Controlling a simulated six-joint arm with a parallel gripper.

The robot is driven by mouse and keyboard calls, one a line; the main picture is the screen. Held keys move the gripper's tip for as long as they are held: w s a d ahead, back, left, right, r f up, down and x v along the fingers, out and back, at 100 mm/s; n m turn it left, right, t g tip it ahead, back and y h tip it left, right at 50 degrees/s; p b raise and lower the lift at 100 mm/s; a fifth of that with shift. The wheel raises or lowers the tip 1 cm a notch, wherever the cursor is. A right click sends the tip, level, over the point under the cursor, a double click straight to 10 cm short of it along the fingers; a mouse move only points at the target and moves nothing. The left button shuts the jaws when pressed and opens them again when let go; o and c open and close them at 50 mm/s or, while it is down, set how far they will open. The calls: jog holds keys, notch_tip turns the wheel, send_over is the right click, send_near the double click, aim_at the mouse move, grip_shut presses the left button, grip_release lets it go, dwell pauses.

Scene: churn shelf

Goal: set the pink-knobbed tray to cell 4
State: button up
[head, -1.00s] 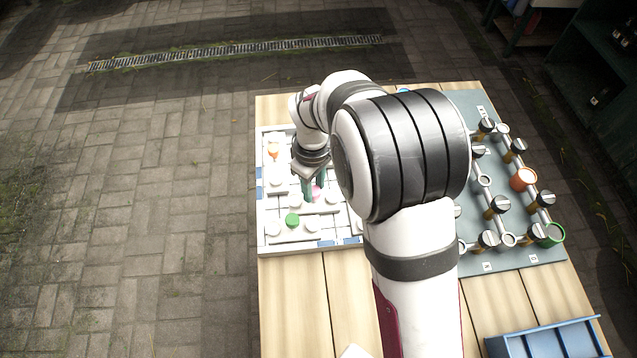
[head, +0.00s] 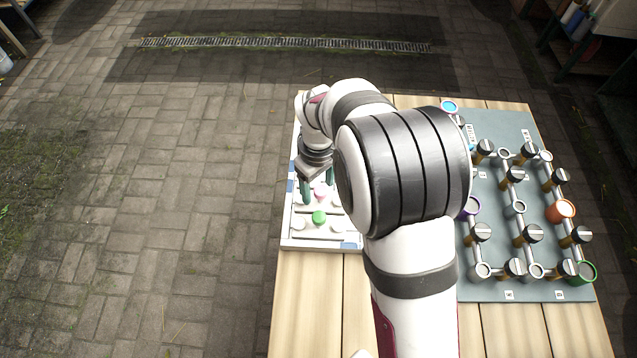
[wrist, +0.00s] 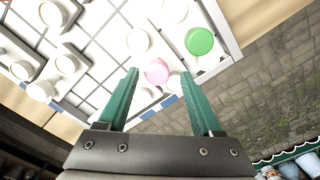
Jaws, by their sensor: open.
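The tray with the pink knob (head: 320,196) is on the white gridded board (head: 288,243) at the left of the table. The pink knob (wrist: 156,71) also shows in the wrist view, between my fingertips in the picture. My gripper (head: 318,191) is open, with its green fingers pointing down at the board. In the wrist view my gripper (wrist: 159,74) has its fingers on either side of the knob, with none visibly touching it. I cannot tell the height of the fingertips over the tray. My arm hides much of the board in the head view, and no cell number is readable.
A green knob (head: 319,217) stands close by on the near side, and shows near the board's corner in the wrist view (wrist: 199,41). Several white knobs crowd around. A grey panel (head: 490,290) with pipes and valves lies to the right. Bare wood (head: 310,300) is in front.

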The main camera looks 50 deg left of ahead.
aim_at(319, 190)
notch_tip(319, 190, up, 16)
dwell(0.3)
jog(key=shift+f, duration=0.1)
jog(key=w+d+r+m, duration=0.15)
jog(key=d+m, duration=0.45)
jog(key=d, duration=0.6)
jog(key=w+d+r+m, duration=0.15)
jog(key=d+m, duration=0.45)
jog(key=d, duration=0.6)
jog(key=s+d+f+m+y, duration=0.1)
jog(key=s+d+f+m, duration=0.2)
jog(key=s+d+m, duration=0.8)
jog(key=shift+s+f+m+y, duration=0.2)
jog(key=shift+s+m+y, duration=0.1)
jog(key=shift+s+y, duration=0.1)
